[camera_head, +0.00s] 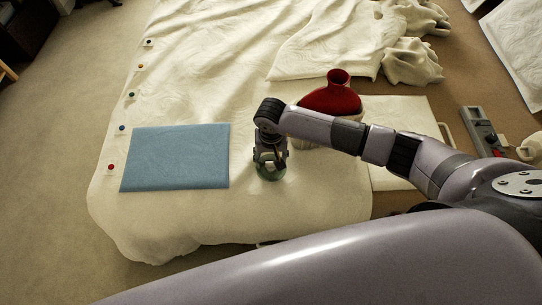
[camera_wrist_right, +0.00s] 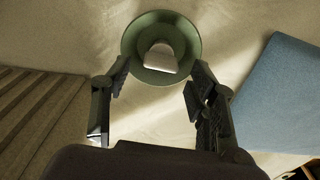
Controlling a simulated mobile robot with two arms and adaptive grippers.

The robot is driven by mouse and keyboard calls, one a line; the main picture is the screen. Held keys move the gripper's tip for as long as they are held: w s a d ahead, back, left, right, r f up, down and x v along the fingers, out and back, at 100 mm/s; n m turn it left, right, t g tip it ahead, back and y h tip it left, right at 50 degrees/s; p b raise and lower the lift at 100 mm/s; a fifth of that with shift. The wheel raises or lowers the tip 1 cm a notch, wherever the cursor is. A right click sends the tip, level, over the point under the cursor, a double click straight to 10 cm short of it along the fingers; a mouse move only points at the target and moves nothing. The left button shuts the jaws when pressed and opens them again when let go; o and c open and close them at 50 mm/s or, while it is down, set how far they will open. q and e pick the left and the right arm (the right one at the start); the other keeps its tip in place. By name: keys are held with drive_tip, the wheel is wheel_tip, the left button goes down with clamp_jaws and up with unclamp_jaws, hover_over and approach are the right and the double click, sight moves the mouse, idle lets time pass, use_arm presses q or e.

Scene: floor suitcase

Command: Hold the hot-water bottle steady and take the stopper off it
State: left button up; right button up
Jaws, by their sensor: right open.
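The red hot-water bottle (camera_head: 328,99) stands at the right part of the bed in the head view. Its flared neck is at the top and looks open, with a dark inside; my right arm hides its lower part. My right gripper (camera_head: 270,163) points down to the left of the bottle, over a small green round dish (camera_head: 270,176). In the right wrist view the open fingers (camera_wrist_right: 160,75) are on either side of the near part of the dish (camera_wrist_right: 188,32). A pale blunt piece (camera_wrist_right: 160,58), possibly the stopper, sits at its middle. My left gripper is not in view.
A blue folded cloth (camera_head: 175,158) lies flat to the left of the gripper. A pale board (camera_head: 410,117) is behind my right arm, with a grey device (camera_head: 481,128) farther right. Rumpled cream covers (camera_head: 340,45) lie at the back. Small coloured knobs line the bed's left edge.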

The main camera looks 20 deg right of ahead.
idle(0.6)
wheel_tip(320, 180, up, 7)
drive_tip(key=p, duration=0.4)
idle(0.4)
